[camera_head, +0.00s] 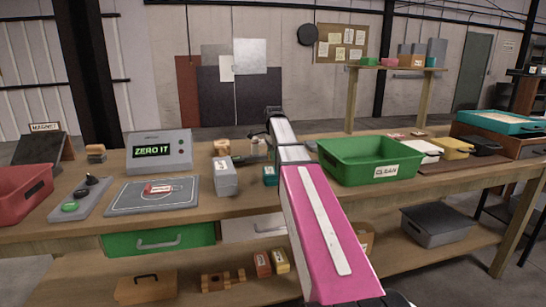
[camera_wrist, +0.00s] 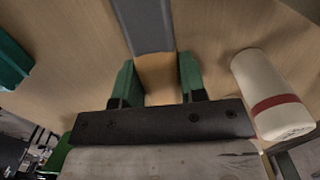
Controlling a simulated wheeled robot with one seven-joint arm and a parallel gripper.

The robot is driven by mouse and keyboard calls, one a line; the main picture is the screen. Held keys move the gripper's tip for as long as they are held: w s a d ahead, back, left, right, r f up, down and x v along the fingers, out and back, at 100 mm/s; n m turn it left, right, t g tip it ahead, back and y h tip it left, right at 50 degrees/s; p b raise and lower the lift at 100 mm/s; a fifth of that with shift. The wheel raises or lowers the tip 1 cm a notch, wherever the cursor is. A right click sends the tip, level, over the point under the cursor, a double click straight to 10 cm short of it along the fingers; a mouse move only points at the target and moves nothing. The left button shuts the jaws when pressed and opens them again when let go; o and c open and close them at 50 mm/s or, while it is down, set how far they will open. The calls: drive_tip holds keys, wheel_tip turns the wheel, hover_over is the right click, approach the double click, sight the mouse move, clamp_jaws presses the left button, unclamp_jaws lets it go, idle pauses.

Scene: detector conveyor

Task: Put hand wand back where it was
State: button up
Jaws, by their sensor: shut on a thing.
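In the wrist view, my gripper (camera_wrist: 157,64) has its two green fingers on either side of a tan part. A long grey piece (camera_wrist: 146,25) runs on from that part toward the top of the picture. I take the two together to be the hand wand, with the tan part as its grip. The wooden table top lies beneath, but I cannot tell whether the wand touches it. In the head view, my arm hides most of the gripper and wand.
A white cylinder with a red band (camera_wrist: 272,97) stands close to the right of my gripper. A teal block (camera_wrist: 10,60) is at the left. On the bench are a grey block (camera_head: 226,180), a ZERO IT display (camera_head: 158,151) and a green CLEAN bin (camera_head: 345,170).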

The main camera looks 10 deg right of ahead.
drive_tip(key=shift+f, duration=0.35)
drive_tip(key=shift+f, duration=0.1)
drive_tip(key=o, duration=1.1)
wheel_tip(320, 180, up, 12)
drive_tip(key=shift+d+r, duration=0.15)
